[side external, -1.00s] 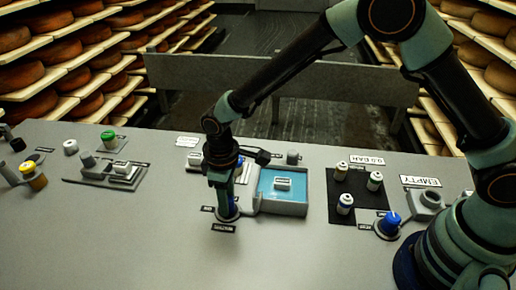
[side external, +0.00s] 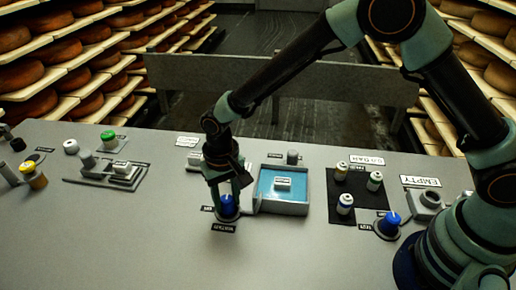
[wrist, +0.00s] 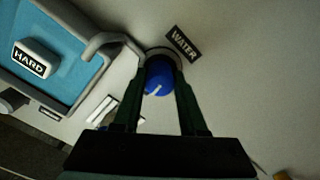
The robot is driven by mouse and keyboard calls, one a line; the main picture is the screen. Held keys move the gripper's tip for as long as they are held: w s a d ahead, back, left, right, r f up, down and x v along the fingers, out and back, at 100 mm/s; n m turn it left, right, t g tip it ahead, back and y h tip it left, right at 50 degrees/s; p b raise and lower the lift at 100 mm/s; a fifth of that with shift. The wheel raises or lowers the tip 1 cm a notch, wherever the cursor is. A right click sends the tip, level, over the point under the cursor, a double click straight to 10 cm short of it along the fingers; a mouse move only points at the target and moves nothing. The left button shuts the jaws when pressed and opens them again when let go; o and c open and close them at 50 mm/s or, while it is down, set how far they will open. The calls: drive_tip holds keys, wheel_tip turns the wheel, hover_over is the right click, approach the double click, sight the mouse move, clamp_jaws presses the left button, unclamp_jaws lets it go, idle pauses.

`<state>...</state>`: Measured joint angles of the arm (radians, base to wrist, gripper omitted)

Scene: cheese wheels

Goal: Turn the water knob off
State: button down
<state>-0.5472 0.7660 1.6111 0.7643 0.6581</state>
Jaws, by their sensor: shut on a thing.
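The water knob (side external: 227,207) is a blue knob with a white pointer line, on a round base at the left of the water basin. It also shows in the wrist view (wrist: 158,78), beside a black label (wrist: 182,43) reading WATER. My gripper (side external: 229,196) points down over the knob. In the wrist view my gripper's fingers (wrist: 160,88) stand on both sides of the knob and are shut on it. Part of the knob's side is hidden by the fingers.
The basin (side external: 285,208) with blue water holds a white block (side external: 283,183), labelled HARD in the wrist view. A second blue knob (side external: 388,222) stands at the right. A black mat (side external: 372,209) carries several small bottles. The table front is clear.

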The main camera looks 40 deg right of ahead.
sight(227, 199)
drive_tip(key=shift+r+m, duration=0.1)
drive_tip(key=shift+m, duration=0.5)
drive_tip(key=shift+c, duration=2.2)
unclamp_jaws()
wheel_tip(227, 199, up, 12)
